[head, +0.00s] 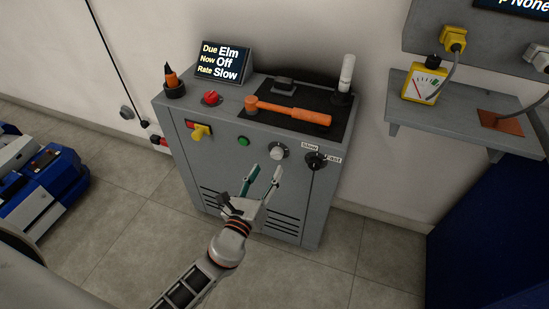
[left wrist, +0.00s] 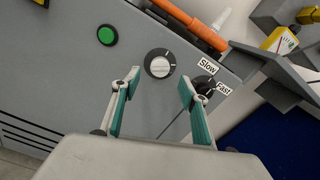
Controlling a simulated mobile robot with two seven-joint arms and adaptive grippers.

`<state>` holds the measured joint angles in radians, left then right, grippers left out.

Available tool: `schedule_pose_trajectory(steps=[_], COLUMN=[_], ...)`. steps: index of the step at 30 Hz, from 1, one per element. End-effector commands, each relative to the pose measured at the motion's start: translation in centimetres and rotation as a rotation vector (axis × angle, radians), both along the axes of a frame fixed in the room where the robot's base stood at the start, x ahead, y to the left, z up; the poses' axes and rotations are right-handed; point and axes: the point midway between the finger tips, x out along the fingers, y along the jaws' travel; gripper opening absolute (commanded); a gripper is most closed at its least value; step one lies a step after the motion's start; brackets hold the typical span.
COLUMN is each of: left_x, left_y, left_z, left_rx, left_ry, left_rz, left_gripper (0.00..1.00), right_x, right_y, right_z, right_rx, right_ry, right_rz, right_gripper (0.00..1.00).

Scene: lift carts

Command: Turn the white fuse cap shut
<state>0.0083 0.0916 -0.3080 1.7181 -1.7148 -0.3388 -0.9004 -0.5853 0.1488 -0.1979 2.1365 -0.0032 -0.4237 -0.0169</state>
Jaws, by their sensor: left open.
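The white fuse cap (head: 277,151) is a round pale disc on the upper front of the grey cabinet (head: 222,161). In the left wrist view the fuse cap (left wrist: 160,66) sits in a dark ring with small pale marks. My left gripper (head: 265,173) is open and empty, below and in front of the cap. In the left wrist view the two green-lined fingers (left wrist: 158,88) are spread, and the cap shows beyond and between their tips, apart from them. My right gripper is not in view.
A black Slow/Fast dial (head: 316,160) is right of the cap, and a green button (head: 243,141) left. A yellow-handled switch (head: 201,131) is further left. An orange hammer (head: 290,110) lies on the cabinet top. A shelf (head: 465,117) with a yellow meter (head: 424,83) is on the right.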

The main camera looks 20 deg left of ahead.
Motion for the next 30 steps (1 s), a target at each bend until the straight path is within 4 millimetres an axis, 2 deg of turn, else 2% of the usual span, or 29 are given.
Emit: schedule_pose_trajectory(steps=[6,12,16,24,25,29,30], left_x=[3.5,5.9,6.6,6.7,6.7,6.7,6.7], left_y=[-0.1,-0.2,-0.2,-0.2,-0.2,-0.2,-0.2], left_z=[0.2,0.1,0.1,0.1,0.1,0.1,0.1], left_rx=[-0.003,-0.005,-0.006,-0.006,-0.006,-0.006,-0.006], left_ry=[-0.002,0.0,0.001,0.001,0.001,0.001,0.001], left_rz=[0.002,0.001,0.001,0.001,0.001,0.001,0.001], left_gripper=[0.44,0.44,0.44,0.44,0.39,0.06,0.06], right_x=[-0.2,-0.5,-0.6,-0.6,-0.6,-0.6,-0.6], right_y=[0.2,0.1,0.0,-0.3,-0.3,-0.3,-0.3], right_z=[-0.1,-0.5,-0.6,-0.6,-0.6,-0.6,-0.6], right_rx=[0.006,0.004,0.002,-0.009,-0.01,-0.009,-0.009], right_ry=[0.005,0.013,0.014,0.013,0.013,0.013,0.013], right_rz=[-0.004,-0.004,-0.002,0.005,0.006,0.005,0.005], right_gripper=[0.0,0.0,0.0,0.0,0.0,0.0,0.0])
